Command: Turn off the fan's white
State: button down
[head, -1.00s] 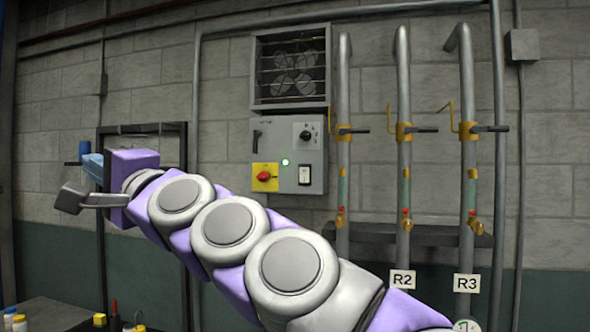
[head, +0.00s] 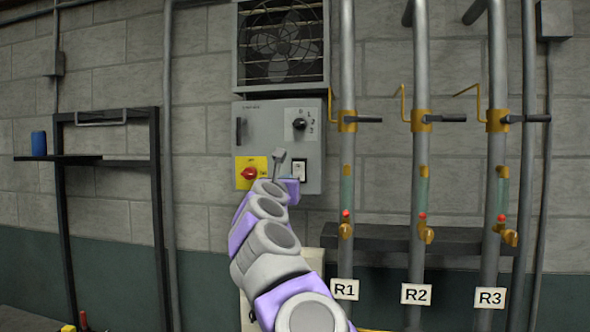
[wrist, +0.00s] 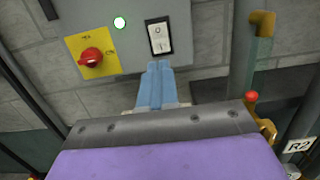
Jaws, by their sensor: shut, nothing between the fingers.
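The grey control box (head: 259,126) hangs on the wall under the fan (head: 282,44). Its white rocker switch, marked 0 and 1, shows in the head view (head: 299,170) and in the wrist view (wrist: 159,35). Whether the tips touch the box is unclear.
Pipes labelled R1 (head: 345,289), R2 (head: 416,294) and R3 (head: 490,298), with valves and levers, stand right of the box. A black selector dial (head: 299,124) is above the switch. A dark frame with a shelf (head: 112,160) is at left.

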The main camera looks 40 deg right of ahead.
jog(key=shift+a, duration=0.5)
jog(key=p, duration=1.3)
send_near(298, 167)
jog(key=x, duration=0.3)
jog(key=p+x, duration=0.2)
jog(key=x, duration=0.1)
jog(key=shift+d+r, duration=0.1)
jog(key=shift+r, duration=0.05)
jog(key=shift+w+d+p, duration=0.3)
jog(key=shift+p, duration=0.1)
